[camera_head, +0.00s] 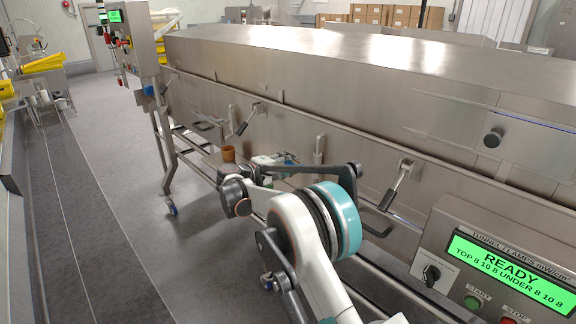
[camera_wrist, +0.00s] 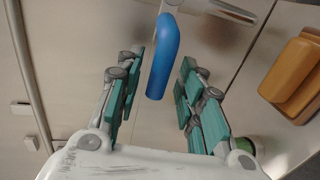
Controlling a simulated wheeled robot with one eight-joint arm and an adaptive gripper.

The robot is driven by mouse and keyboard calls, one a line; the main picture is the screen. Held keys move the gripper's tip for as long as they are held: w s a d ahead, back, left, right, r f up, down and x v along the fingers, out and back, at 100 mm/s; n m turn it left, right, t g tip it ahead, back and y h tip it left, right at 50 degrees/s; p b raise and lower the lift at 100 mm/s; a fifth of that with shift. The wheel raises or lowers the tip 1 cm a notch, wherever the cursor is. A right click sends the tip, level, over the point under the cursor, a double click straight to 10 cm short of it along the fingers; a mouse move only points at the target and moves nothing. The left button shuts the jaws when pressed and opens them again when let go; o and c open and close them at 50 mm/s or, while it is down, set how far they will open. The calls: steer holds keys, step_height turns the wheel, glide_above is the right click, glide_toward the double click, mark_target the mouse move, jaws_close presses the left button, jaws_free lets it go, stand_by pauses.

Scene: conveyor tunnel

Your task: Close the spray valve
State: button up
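The spray valve's blue handle (camera_wrist: 162,62) shows in the wrist view, attached at its top end to a metal fitting (camera_wrist: 228,10). My gripper (camera_wrist: 158,66) is open, with teal-padded fingers on either side of the handle. Gaps show between the handle and both fingers, so it does not look gripped. In the head view my gripper (camera_head: 272,163) is low beside the tunnel's side, partly hidden behind my own arm. The valve cannot be made out clearly there.
The steel tunnel (camera_head: 330,90) runs along the right, with several latch handles on its side. A brown object (camera_head: 228,154) is close to my gripper; an orange-brown one (camera_wrist: 297,75) shows in the wrist view. A control panel (camera_head: 495,265) reads READY. Floor at left is clear.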

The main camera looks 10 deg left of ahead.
steer(key=v, duration=1.2)
